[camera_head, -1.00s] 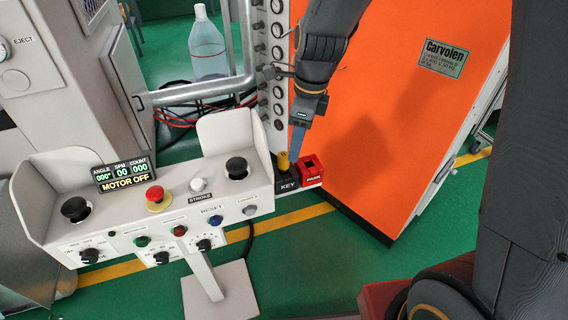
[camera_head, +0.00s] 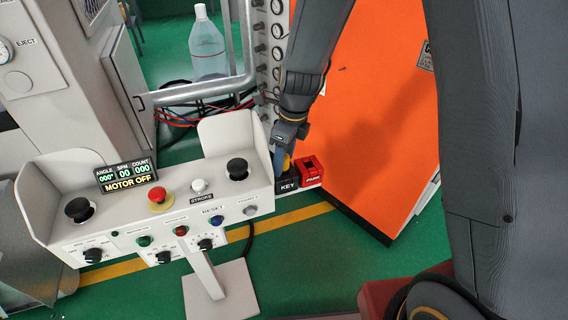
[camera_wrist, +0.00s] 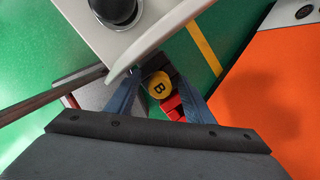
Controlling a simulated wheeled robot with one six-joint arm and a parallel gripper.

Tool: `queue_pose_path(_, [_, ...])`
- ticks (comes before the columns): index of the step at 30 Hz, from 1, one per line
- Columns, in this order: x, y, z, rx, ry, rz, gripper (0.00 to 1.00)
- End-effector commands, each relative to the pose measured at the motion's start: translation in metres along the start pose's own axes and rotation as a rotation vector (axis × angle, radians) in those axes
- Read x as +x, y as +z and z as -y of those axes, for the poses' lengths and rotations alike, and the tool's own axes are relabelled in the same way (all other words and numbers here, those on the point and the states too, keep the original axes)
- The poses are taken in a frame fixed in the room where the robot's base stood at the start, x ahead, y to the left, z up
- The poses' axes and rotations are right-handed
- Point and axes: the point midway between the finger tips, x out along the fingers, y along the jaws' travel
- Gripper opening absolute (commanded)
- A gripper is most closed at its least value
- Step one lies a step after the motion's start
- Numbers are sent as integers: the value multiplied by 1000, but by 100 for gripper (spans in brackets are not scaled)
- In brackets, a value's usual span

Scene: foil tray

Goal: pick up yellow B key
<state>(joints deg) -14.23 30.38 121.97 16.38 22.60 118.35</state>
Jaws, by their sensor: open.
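The yellow B key (camera_wrist: 158,86) shows its round face with the letter B in the wrist view, between the two fingers of my gripper (camera_wrist: 160,95). My gripper is open, with one blue finger on each side of the key. I cannot tell whether either finger touches it. In the head view my gripper (camera_head: 281,160) points down at the key, and only a bit of the yellow key (camera_head: 286,163) shows behind a finger. The key stands in the black KEY holder (camera_head: 287,184). The red PARK holder (camera_head: 311,171) sits just right of it.
The control console (camera_head: 150,215) with its knobs and buttons stands directly left of the key holder. Its raised side wall (camera_wrist: 165,32) is close to a finger. A large orange panel (camera_head: 375,130) rises behind on the right. A bottle (camera_head: 208,48) stands at the back.

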Motion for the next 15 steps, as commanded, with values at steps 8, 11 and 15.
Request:
queue_pose_path(8, [2,0,0,0,0,0,48])
queue_pose_path(11, [2,0,0,0,0,0,31])
queue_pose_path(15, [2,0,0,0,0,0,7])
